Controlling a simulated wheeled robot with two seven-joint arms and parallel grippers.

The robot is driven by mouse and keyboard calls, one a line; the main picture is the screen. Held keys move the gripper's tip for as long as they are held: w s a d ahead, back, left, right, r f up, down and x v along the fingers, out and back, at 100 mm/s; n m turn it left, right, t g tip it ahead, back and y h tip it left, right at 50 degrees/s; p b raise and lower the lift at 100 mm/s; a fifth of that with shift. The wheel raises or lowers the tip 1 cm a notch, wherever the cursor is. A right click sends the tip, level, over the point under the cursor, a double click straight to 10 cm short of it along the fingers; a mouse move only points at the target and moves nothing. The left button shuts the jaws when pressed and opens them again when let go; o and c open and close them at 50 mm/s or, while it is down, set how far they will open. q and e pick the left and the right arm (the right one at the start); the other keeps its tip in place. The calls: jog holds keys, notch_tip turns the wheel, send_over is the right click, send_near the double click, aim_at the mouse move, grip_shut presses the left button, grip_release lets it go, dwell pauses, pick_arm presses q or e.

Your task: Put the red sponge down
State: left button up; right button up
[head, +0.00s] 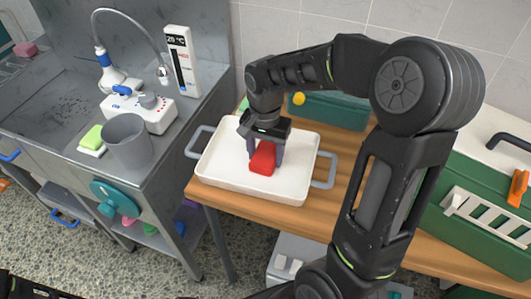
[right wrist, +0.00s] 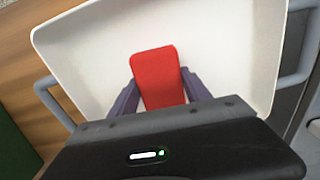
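The red sponge (head: 262,158) is over the floor of a white tray (head: 222,174) with grey handles on the wooden table. My right gripper (head: 265,156) points down into the tray, its two fingers against opposite sides of the sponge. In the right wrist view the sponge (right wrist: 158,75) sits between the purple-grey fingertips (right wrist: 158,82), with no clear gap on either side. Whether its underside touches the tray floor cannot be told. My left gripper is not in view.
A green bin (head: 330,110) stands behind the tray and a green box with a white rack (head: 487,215) stands at the right. At the left, a steel sink unit holds a grey bucket (head: 128,142) and a green-and-white sponge (head: 92,139). The rest of the tray is empty.

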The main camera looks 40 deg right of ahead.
aim_at(265, 154)
jog(key=o, duration=0.4)
jog(key=shift+r, duration=0.25)
notch_tip(265, 154, up, 12)
jog(key=shift+f, duration=0.1)
dwell(0.3)
dwell(0.7)
